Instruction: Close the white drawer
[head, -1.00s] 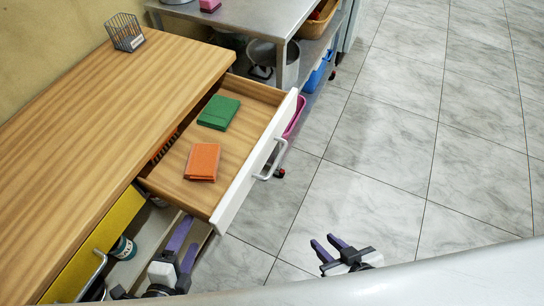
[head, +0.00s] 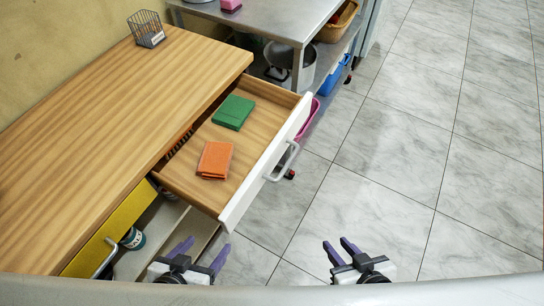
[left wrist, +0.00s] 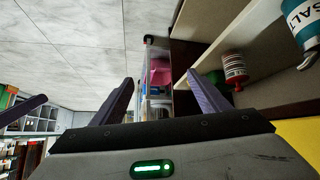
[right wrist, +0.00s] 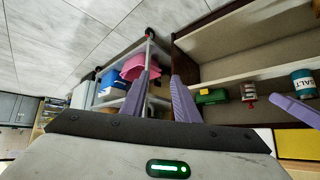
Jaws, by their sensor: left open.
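The white drawer (head: 251,187) stands pulled out from the wooden counter in the head view. Its white front carries a grey bar handle (head: 284,162). A green item (head: 233,112) and an orange item (head: 215,159) lie inside it. My left gripper (head: 205,250) is open and empty, near the drawer front's near corner and apart from the handle. It also shows in the left wrist view (left wrist: 160,85). My right gripper (head: 338,246) is empty over the floor, right of the drawer, its fingers a small gap apart. Its fingers also show in the right wrist view (right wrist: 160,85).
The wooden counter (head: 110,120) fills the left. Below it are a yellow panel (head: 95,250) and open shelves with a salt container (right wrist: 303,83). A metal table (head: 285,20) stands behind the drawer. The tiled floor (head: 400,130) at right is clear.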

